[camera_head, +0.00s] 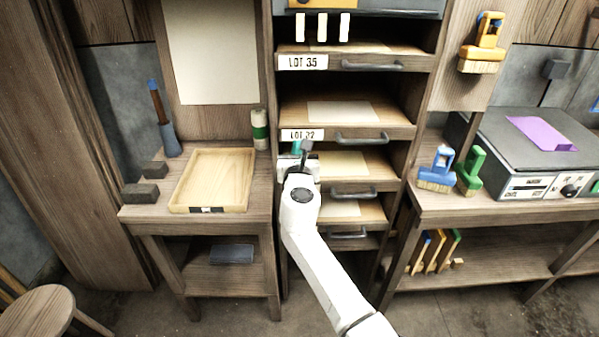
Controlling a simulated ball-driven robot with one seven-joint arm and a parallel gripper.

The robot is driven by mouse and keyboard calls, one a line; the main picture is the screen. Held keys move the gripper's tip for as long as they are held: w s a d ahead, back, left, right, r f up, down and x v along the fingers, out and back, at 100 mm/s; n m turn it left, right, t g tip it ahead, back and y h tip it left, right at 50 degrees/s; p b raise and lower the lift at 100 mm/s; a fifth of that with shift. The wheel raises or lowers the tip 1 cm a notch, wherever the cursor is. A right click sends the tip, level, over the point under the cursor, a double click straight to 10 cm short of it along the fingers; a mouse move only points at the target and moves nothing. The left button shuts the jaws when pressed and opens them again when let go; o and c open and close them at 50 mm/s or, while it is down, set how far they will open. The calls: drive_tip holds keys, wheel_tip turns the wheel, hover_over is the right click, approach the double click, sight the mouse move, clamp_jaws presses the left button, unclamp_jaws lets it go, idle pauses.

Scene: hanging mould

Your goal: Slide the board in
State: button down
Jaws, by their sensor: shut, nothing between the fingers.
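A wooden rack in the middle holds several pull-out boards with grey handles and pale sheets on them. The top board (395,50) has a label reading LOT 35. The board below it (388,112) has a label that seems to read LOT 32. A third board (375,165) and a lower board (368,210) lie under these. I cannot tell for sure which board stands out furthest. My gripper (306,147) is shut and empty, at the left front of the rack, just below the LOT 32 label. My arm hides the left ends of the lower boards.
A shallow wooden tray (213,181) sits on the left bench, with dark blocks (140,191) and a green-banded cylinder (260,129) near it. On the right bench are a blue brush (437,168), a green one (469,171) and a grey machine (545,150). A stool (38,308) stands at lower left.

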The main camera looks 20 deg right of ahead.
drive_tip(key=p+v, duration=0.2)
drive_tip(key=v, duration=0.7)
drive_tip(key=s+d+f+m+g+h, duration=0.1)
drive_tip(key=s+d+f+m+g, duration=0.4)
drive_tip(key=s+f+m, duration=0.4)
drive_tip(key=s+d+f+m+g, duration=0.4)
drive_tip(key=s+d+f+m, duration=0.25)
drive_tip(key=s+m, duration=0.4)
drive_tip(key=s+a+f+m+g+y, duration=0.1)
drive_tip(key=s+m, duration=0.3)
drive_tip(key=s, duration=0.4)
drive_tip(key=s+a+f+m+g+y, duration=0.1)
drive_tip(key=s+f+m+g+y, duration=0.2)
drive_tip(key=s, duration=0.6)
drive_tip(key=s+a+f+m+g+y, duration=0.1)
drive_tip(key=s+f+m+g+y, duration=0.1)
drive_tip(key=s+m, duration=0.4)
drive_tip(key=s+g, duration=0.1)
drive_tip(key=s, duration=0.2)
drive_tip(key=shift+a+f, duration=0.15)
